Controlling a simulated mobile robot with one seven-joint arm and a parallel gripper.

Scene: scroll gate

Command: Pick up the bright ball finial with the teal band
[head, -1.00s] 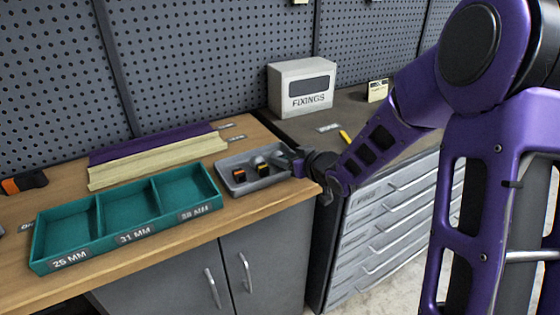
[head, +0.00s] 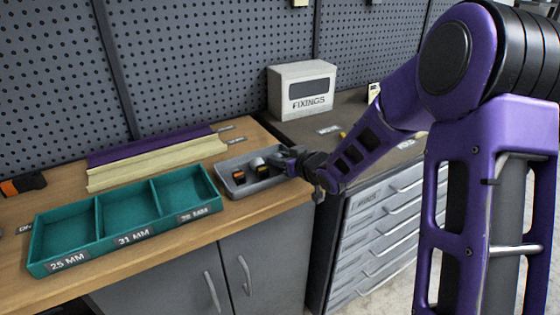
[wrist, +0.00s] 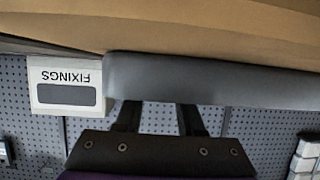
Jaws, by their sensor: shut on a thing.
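The grey tray (head: 240,192) stands at the right end of the wooden bench and holds several small finials. A pale, bright ball finial (head: 257,162) sits in it, close to my fingertips; its teal band is too small to make out. My gripper (head: 276,159) reaches in low over the tray's right end, shut, apparently on this finial. In the wrist view, a grey wall, apparently the tray's, covers my fingertips and whatever is between them. A dark finial with an orange face (head: 239,178) and a dark one with a yellowish mark (head: 264,172) are also in the tray.
A teal three-compartment tray (head: 135,236), marked by size, stands empty to the left. Cream and purple strips (head: 155,163) lie behind it. A FIXINGS box (head: 302,90) stands on the darker counter at the right, and also shows upside down in the wrist view (wrist: 66,84).

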